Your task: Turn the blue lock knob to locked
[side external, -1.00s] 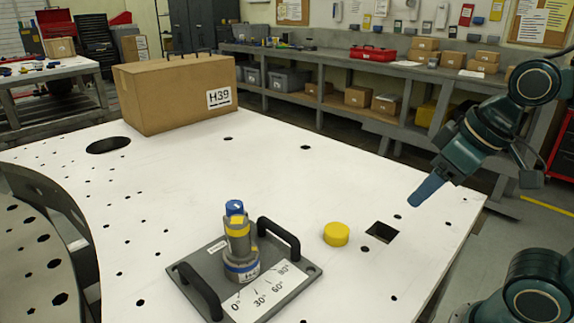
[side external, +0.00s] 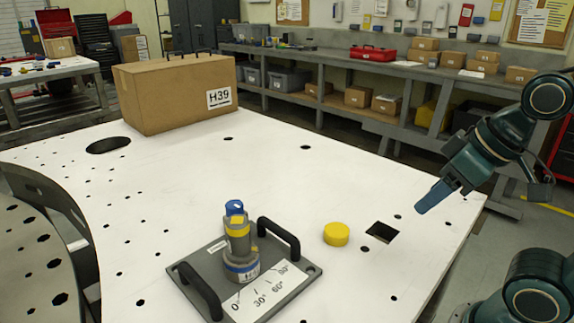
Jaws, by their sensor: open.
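The blue lock knob (side external: 234,208) sits on top of an upright grey turret (side external: 239,245) with a yellow band and a blue band. The turret stands on a dark grey plate (side external: 206,261) with two black handles and a white angle scale (side external: 262,290) marked 0°, 30°, 60° and a partly hidden higher mark. My gripper (side external: 425,205) is above the right part of the white table, well to the right of the turret and touching nothing. It is seen from the side, so the gap between its fingers hardly shows. It holds nothing visible.
A yellow round cap (side external: 336,234) lies between the turret plate and a square hole (side external: 382,232) in the white table (side external: 270,180). A cardboard box (side external: 175,92) labelled H39 stands at the back left. The table between the box and the plate is clear.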

